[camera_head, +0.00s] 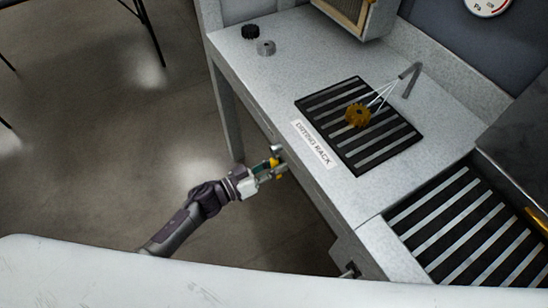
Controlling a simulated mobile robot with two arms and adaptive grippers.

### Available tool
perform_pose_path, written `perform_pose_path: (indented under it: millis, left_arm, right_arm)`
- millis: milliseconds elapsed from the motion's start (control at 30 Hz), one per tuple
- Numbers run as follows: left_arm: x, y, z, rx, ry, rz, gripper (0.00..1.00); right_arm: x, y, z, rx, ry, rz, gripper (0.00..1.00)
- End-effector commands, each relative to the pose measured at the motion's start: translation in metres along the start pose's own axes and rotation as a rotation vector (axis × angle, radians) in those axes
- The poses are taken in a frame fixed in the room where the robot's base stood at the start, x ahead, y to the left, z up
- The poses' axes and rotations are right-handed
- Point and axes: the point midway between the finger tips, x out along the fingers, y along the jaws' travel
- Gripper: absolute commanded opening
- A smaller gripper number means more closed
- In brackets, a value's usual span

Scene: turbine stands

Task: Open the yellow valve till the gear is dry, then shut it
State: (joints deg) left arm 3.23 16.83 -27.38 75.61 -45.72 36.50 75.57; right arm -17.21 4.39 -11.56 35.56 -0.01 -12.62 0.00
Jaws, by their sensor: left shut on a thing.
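The yellow valve (274,162) is on the front side of the grey bench, and only a small part of its handle shows. My left gripper (273,168) comes in from the left and is shut on the valve. An orange-brown gear (358,115) lies on the black slatted drying rack (398,148) on the bench top. A bent grey nozzle (411,78) stands behind it, and thin white streaks run from the nozzle to the gear. My right gripper is not in view.
A black knob-like part (250,31) and a grey round part (266,48) lie at the bench's far left. A second slatted grate (450,235) is at the right. A "DRYING RACK" label (313,144) lies along the bench's front edge. Open floor (110,130) is at the left.

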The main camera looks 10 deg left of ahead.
Motion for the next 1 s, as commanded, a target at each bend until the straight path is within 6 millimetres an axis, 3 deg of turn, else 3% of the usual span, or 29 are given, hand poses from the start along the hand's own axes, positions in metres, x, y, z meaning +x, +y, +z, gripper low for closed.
perform_pose_path:
  millis: [33, 100, 400, 1000]
  left_arm:
    - [-0.001, 0.004, -0.005, -0.039, -0.004, 0.0, 0.0]
    - [0.0, 0.007, -0.006, -0.093, -0.003, 0.0, 0.0]
    - [-0.001, 0.017, -0.005, -0.292, -0.003, -0.001, 0.0]
    - [0.0, 0.023, -0.004, -0.415, -0.001, -0.001, 0.0]
  right_arm:
    - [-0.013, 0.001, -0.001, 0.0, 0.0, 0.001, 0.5]
    - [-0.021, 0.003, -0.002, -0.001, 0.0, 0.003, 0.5]
    - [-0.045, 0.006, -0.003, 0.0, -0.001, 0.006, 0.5]
    - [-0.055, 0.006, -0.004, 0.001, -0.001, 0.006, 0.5]
